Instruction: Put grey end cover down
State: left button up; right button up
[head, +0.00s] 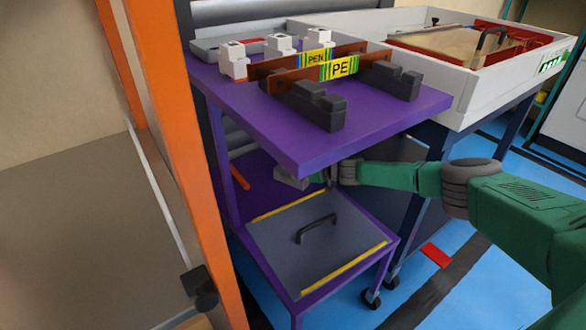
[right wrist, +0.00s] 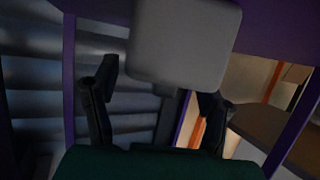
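The grey end cover (head: 285,250) is a flat grey plate with a black handle (head: 316,228). In the head view it lies flat on the lower shelf of the purple cart, between two yellow strips. My right gripper (head: 305,180) is above and behind the plate, under the cart's top, apart from the handle. In the right wrist view its dark fingers (right wrist: 155,95) stand spread. A pale grey rounded block (right wrist: 183,45) fills the upper middle there; I cannot tell what it is. My left gripper is in neither view.
The purple cart top (head: 385,122) overhangs the shelf and carries black blocks (head: 318,105), labelled busbars (head: 340,68) and white clamps (head: 233,60). A white-walled bin (head: 500,78) stands behind right. An orange post (head: 175,150) is close on the left.

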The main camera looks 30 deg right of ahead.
aim_at(310, 188)
jog(key=shift+s+a+f, duration=0.3)
jog(key=shift+s+f, duration=0.15)
jog(key=shift+f, duration=0.35)
jog(key=shift+s+d, duration=0.1)
jog(key=v, duration=0.4)
jog(key=r+v, duration=0.1)
jog(key=v, duration=0.1)
jog(key=shift+d, duration=0.45)
jog(key=shift+s+d+r, duration=0.2)
jog(key=shift+d+r, duration=0.1)
jog(key=shift+r, duration=0.35)
